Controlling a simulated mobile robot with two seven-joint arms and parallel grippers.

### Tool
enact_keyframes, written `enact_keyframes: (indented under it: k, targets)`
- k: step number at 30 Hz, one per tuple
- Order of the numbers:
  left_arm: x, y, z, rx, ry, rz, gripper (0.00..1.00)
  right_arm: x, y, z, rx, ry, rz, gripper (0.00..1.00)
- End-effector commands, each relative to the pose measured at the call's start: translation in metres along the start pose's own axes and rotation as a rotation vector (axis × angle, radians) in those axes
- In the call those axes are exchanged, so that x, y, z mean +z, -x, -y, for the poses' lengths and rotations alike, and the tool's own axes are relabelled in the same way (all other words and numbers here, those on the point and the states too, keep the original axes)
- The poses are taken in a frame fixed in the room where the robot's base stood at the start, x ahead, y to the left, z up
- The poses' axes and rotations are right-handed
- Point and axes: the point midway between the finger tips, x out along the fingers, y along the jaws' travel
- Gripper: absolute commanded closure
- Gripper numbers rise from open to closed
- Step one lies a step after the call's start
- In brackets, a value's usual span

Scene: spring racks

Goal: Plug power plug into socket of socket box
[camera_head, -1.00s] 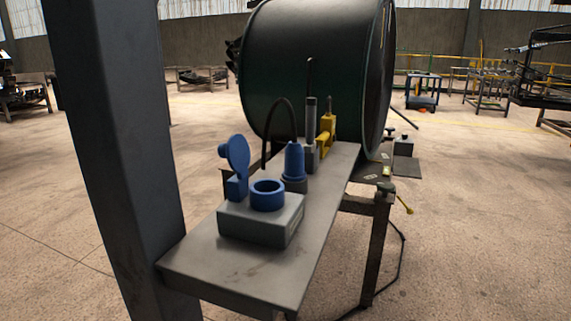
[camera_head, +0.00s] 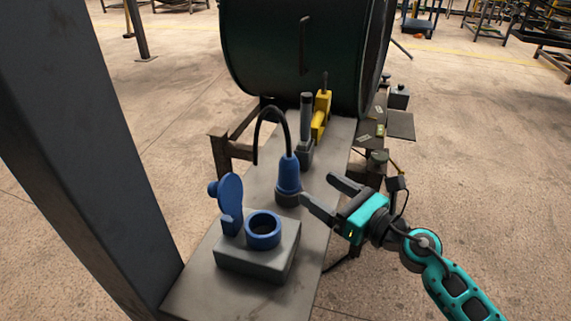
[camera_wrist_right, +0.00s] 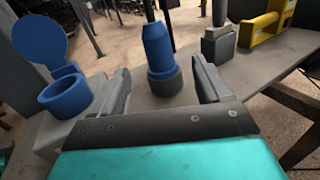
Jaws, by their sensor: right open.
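The blue power plug (camera_head: 289,174) stands upright in a dark holder on the bench, its black cable arching up and to the left. The grey socket box (camera_head: 256,258) sits nearer on the same bench. Its round blue socket (camera_head: 263,231) has its blue lid (camera_head: 230,202) standing open. My right gripper (camera_head: 317,193) is open and empty, just right of the plug in the head view. In the right wrist view the plug (camera_wrist_right: 157,48) appears between and beyond the two open fingers (camera_wrist_right: 163,88), and the socket (camera_wrist_right: 66,95) shows at the left. My left gripper is not in view.
The narrow bench (camera_head: 195,284) carries a grey tool (camera_head: 306,130) and a yellow tool (camera_head: 321,115) behind the plug. A dark post (camera_head: 85,130) rises at the left. A large dark drum (camera_head: 300,45) stands behind.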

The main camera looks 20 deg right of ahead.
Motion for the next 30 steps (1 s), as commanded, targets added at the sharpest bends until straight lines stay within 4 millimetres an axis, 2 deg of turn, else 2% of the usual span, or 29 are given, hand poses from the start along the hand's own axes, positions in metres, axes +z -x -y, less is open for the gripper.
enact_keyframes:
  k: [9, 17, 24, 30]
  targets:
    - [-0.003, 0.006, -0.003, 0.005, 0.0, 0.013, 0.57, 0.001, -0.055, 0.0, -0.001, -0.007, 0.004, 0.23]
    - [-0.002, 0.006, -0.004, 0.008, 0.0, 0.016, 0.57, -0.002, -0.075, -0.001, 0.0, -0.009, 0.004, 0.23]
    - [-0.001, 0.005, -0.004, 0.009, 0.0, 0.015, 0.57, -0.007, -0.11, -0.001, -0.001, -0.009, 0.004, 0.23]
    - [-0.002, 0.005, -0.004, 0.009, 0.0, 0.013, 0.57, -0.007, -0.119, -0.002, 0.0, -0.007, 0.002, 0.23]
